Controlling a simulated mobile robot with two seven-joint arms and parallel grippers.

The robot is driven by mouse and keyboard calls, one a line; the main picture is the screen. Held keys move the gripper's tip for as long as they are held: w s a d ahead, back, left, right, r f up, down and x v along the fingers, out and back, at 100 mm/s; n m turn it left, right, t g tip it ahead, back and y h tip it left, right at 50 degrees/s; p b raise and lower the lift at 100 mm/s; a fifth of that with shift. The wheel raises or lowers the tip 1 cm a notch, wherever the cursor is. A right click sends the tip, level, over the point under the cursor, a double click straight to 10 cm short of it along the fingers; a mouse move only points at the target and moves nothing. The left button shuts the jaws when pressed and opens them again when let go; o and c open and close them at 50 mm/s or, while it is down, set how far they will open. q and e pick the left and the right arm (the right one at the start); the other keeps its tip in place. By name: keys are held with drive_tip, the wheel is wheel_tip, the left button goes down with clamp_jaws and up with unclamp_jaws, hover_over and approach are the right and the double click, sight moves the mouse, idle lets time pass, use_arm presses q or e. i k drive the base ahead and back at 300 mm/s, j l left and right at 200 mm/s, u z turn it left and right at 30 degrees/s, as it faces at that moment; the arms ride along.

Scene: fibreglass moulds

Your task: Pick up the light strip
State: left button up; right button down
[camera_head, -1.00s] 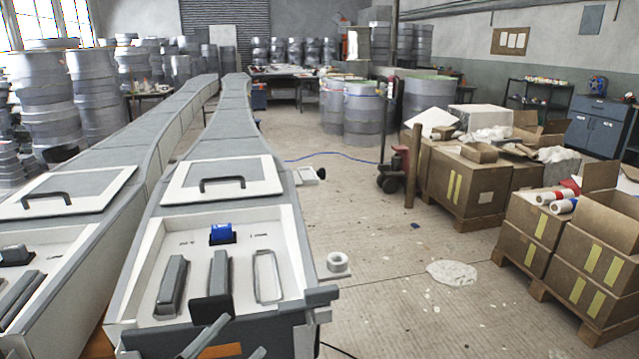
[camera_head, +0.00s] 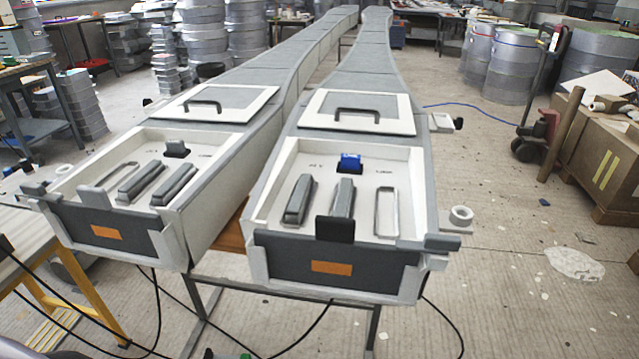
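The near end of the right mould (camera_head: 268,205) has an open white tray with two long grey bars, the left bar (camera_head: 299,200) and the middle bar (camera_head: 342,198), and a pale elongated frame (camera_head: 386,212) lying in it. The left mould (camera_head: 60,190) has a similar tray with grey bars, one of them a dark grey bar (camera_head: 175,184). I cannot tell which of these pieces, if any, is the light strip. Neither gripper can be made out clearly; small dark shapes at the bottom edge are too cut off to identify.
Dark cables hang below the moulds. A yellow-legged table (camera_head: 75,290) stands at the left. A white roll (camera_head: 461,215) lies beside the right mould. Cardboard boxes (camera_head: 605,165) and a pallet truck (camera_head: 535,135) stand at the right. The floor at front right is mostly clear.

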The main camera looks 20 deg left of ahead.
sight(166, 190)
drive_tip(key=u, duration=1.55)
